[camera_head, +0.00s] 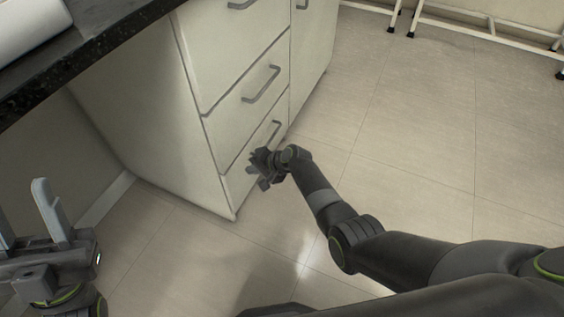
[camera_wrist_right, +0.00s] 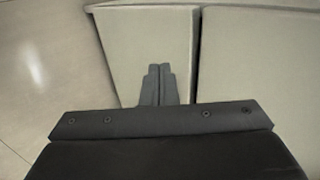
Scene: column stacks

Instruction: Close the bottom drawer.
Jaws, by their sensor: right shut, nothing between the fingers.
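The bottom drawer (camera_head: 237,182) is the lowest front of the white cabinet, with a grey bar handle (camera_head: 273,133) near its upper right. It looks flush or nearly flush with the cabinet; a small gap cannot be ruled out. My right gripper (camera_head: 256,162) is at this drawer front, below and left of the handle, and partly hides it. In the right wrist view its fingers (camera_wrist_right: 159,72) are together and empty, against or just in front of a pale panel (camera_wrist_right: 125,55). Contact cannot be told. My left gripper (camera_head: 22,208) is open and empty at the lower left.
Two drawers above, the middle one (camera_head: 240,112) and the upper one (camera_head: 225,45), look closed. A dark countertop edge (camera_head: 85,50) overhangs at the upper left. Tiled floor (camera_head: 420,150) is clear to the right. White metal legs (camera_head: 470,30) stand at the back right.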

